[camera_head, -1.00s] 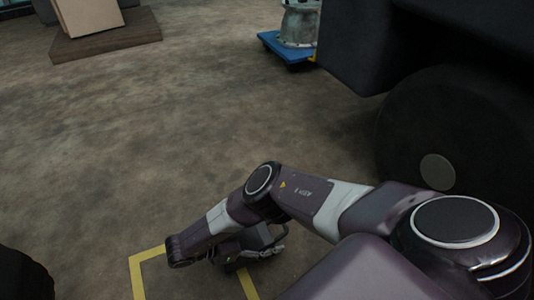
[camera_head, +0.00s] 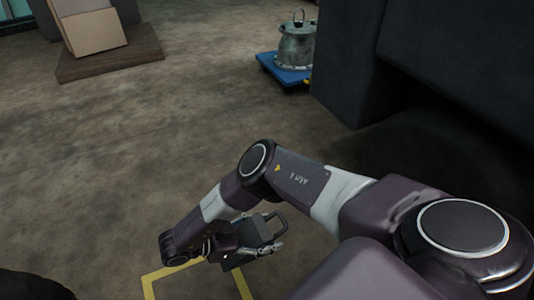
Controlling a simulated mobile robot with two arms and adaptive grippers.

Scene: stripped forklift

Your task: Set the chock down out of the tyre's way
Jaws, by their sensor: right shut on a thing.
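The chock (camera_head: 252,233) is a dark grey block with a loop handle at its far right corner. My right gripper (camera_head: 262,249) is shut on it, with light-coloured fingers showing at its near right side. The chock overlaps the far right corner of a yellow square outline (camera_head: 149,285) in the picture. I cannot tell whether it touches the floor. The tyre (camera_head: 425,150) is a large dark shape at the right, in deep shadow and partly hidden by my right arm. There is a clear gap between chock and tyre. My left gripper is out of view.
The dark vehicle body (camera_head: 345,70) stands at the upper right. A metal housing (camera_head: 296,46) sits on a blue dolly (camera_head: 283,70) beyond it. Boxes (camera_head: 95,30) stand on a wooden pallet (camera_head: 110,57) at the upper left. The floor between is open.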

